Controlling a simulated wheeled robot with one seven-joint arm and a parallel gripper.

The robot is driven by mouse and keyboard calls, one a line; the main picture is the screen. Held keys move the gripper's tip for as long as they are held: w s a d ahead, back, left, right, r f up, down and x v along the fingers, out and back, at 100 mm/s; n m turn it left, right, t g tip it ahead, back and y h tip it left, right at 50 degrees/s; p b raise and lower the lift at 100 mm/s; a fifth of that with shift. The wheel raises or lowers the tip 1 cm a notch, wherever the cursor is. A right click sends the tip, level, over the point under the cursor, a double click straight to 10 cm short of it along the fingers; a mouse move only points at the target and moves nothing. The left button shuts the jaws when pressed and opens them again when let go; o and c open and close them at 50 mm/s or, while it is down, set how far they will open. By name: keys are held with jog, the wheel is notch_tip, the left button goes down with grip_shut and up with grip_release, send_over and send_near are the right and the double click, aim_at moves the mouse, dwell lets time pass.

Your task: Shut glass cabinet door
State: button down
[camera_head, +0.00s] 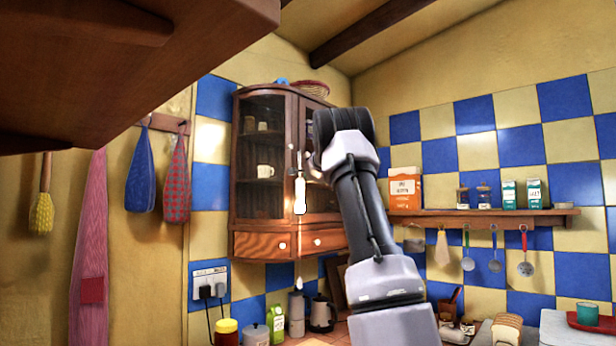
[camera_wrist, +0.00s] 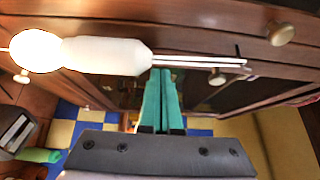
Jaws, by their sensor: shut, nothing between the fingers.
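The wooden cabinet (camera_head: 237,212) hangs on the tiled wall in the head view. Its left glass door (camera_head: 262,150) looks flush with the front, with a mug and cups visible behind the glass. My arm covers much of the cabinet's right side, so I cannot tell how far the right door stands open. In the wrist view, the teal fingers of my gripper (camera_wrist: 161,73) are together and empty, close to the cabinet's dark wood (camera_wrist: 180,30). Round knobs (camera_wrist: 280,33) show on the wood. My fingertips are hidden in the head view.
A shelf (camera_head: 500,218) with jars and hanging utensils is at right. A kettle (camera_head: 322,313) and containers stand below. A wooden beam overhangs the upper left.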

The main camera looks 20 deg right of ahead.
jog(key=v, duration=1)
jog(key=shift+s, duration=0.4)
jog(key=s+a+f+n+g+y, duration=0.1)
jog(key=s+a+f+n+y, duration=0.2)
jog(key=s+a, duration=0.4)
jog(key=s+a+f+n+g+y, duration=0.1)
jog(key=s+a+n+g+y, duration=0.1)
jog(key=s+a+n+y, duration=0.35)
jog(key=s+a+f+n+g+y, duration=0.1)
jog(key=s+a+f+n+y, duration=0.15)
jog(key=s+a, duration=0.6)
jog(key=s+a+f+n+g+h, duration=0.1)
jog(key=s+f+n+g+h, duration=0.1)
jog(key=s+f, duration=0.7)
jog(key=s+a+f+n+g+h, duration=0.2)
jog(key=s+f+n+g, duration=0.1)
jog(key=s+f, duration=0.6)
jog(key=s+g, duration=0.1)
jog(key=s, duration=0.3)
jog(key=shift+a+n+h, duration=0.25)
jog(key=shift+n+h, duration=0.05)
